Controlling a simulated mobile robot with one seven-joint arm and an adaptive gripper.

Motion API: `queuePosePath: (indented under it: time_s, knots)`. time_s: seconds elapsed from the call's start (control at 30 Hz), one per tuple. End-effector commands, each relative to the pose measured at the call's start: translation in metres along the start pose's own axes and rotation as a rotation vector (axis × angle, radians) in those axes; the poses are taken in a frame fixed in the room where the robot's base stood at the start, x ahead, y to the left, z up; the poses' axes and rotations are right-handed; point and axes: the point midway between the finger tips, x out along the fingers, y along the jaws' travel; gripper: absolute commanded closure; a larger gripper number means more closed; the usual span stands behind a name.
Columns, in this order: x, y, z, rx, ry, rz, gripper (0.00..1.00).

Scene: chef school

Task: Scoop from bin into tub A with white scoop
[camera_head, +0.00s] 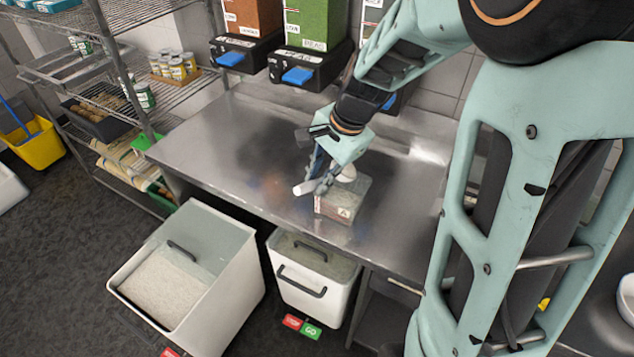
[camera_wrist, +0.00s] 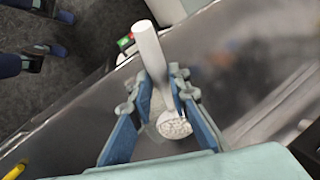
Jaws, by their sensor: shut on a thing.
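My gripper (camera_head: 318,184) is above the steel table, shut on the white scoop (camera_head: 303,189). In the wrist view the scoop's handle (camera_wrist: 148,45) rises between the two blue fingers (camera_wrist: 160,92), and its bowl (camera_wrist: 174,126) carries whitish grains. Clear tub A (camera_head: 340,206), with a label on its front, stands on the table directly below and beside the scoop's bowl; how much it holds is unclear. The large white bin (camera_head: 230,300) on the floor at left has its clear lid partly open over pale grain (camera_head: 168,288).
A second white bin (camera_head: 318,296) with a shut clear lid stands under the table edge. Dispensers (camera_head: 305,68) hang at the back wall. A wire shelf (camera_head: 110,90) with cans and trays is at left. The table's left part (camera_head: 215,150) is clear.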

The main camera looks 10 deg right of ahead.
Motion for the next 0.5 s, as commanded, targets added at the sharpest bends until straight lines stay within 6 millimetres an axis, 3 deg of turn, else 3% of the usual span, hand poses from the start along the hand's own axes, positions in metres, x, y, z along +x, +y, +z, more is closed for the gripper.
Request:
queuePosePath:
  time_s: [0.5]
  knots:
    - [-0.0077,-0.0029,-0.0075,0.123,-0.102,-0.157,1.0]
